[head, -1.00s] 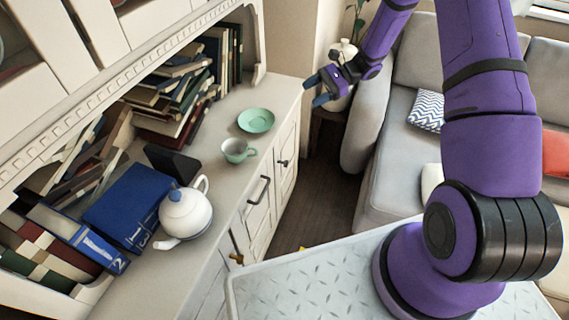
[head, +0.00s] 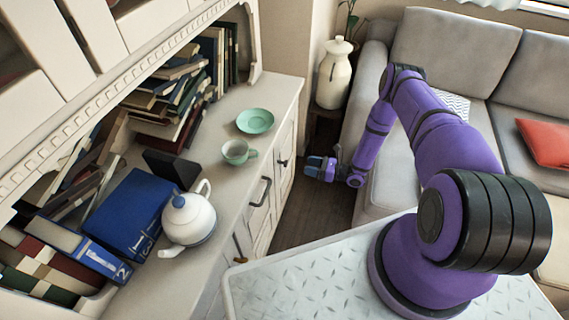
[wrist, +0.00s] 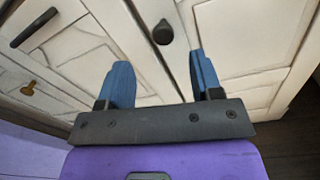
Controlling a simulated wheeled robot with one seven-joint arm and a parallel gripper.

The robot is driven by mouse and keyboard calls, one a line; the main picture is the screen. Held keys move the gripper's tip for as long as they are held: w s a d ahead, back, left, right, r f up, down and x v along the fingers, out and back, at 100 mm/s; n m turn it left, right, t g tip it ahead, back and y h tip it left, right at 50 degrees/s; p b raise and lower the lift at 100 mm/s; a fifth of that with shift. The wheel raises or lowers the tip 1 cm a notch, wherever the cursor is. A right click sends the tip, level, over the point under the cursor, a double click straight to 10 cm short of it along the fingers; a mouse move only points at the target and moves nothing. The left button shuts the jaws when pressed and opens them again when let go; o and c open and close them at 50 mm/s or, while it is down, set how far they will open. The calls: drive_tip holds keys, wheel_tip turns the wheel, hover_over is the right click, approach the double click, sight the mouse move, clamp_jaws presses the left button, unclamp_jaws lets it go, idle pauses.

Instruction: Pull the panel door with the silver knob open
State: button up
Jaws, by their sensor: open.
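The white cabinet's panel door (wrist: 240,45) fills the upper right of the wrist view. A dark grey round knob (wrist: 162,32) sits near that door's left edge; no knob looks clearly silver. The same knob shows small and dark in the head view (head: 283,163). The door looks shut. My gripper (wrist: 160,63) is open and empty, its two blue fingers pointing at the cabinet front, with the knob beyond and between the fingertips. They appear apart from it. In the head view my gripper (head: 314,166) is low, between cabinet and sofa.
A dark bar handle (wrist: 35,27) and a brass-coloured knob (wrist: 28,88) are on the cabinet to the left. A teapot (head: 188,218), a green cup (head: 238,152) and a saucer (head: 255,120) stand on its top. The grey sofa (head: 375,85) bounds the right; dark floor lies between.

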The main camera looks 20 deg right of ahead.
sight(286, 164)
drive_tip(key=shift+m+t, duration=0.3)
drive_tip(key=shift+m, duration=0.1)
drive_tip(key=x, duration=0.3)
drive_tip(key=f+x, duration=0.1)
drive_tip(key=x, duration=0.3)
drive_tip(key=f+x, duration=0.1)
drive_tip(key=x, duration=0.2)
drive_tip(key=shift+s+a+f, duration=0.1)
drive_tip(key=shift+a, duration=0.2)
clamp_jaws()
